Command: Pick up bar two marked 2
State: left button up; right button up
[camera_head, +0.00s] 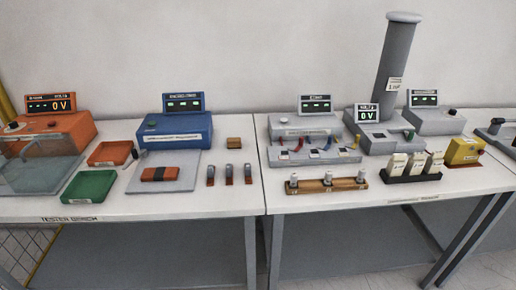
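Three small upright bars with dark and reddish-brown sides and pale tops stand in a row near the front of the left table. They are the left bar (211,175), the middle bar (229,174) and the right bar (248,174). Their markings are too small to read, so I cannot tell which one carries the 2. Neither of my grippers is in view.
A grey plate (188,183) with an orange-and-black block (160,174) lies left of the bars. A small brown block (234,144) sits behind them. A wooden rack (327,186) stands right of the table seam. The tabletop in front of the bars is clear.

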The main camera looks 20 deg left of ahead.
aim_at(230, 168)
jog(key=i+j+u, duration=0.3)
jog(key=i+j, duration=0.4)
jog(key=i, duration=0.15)
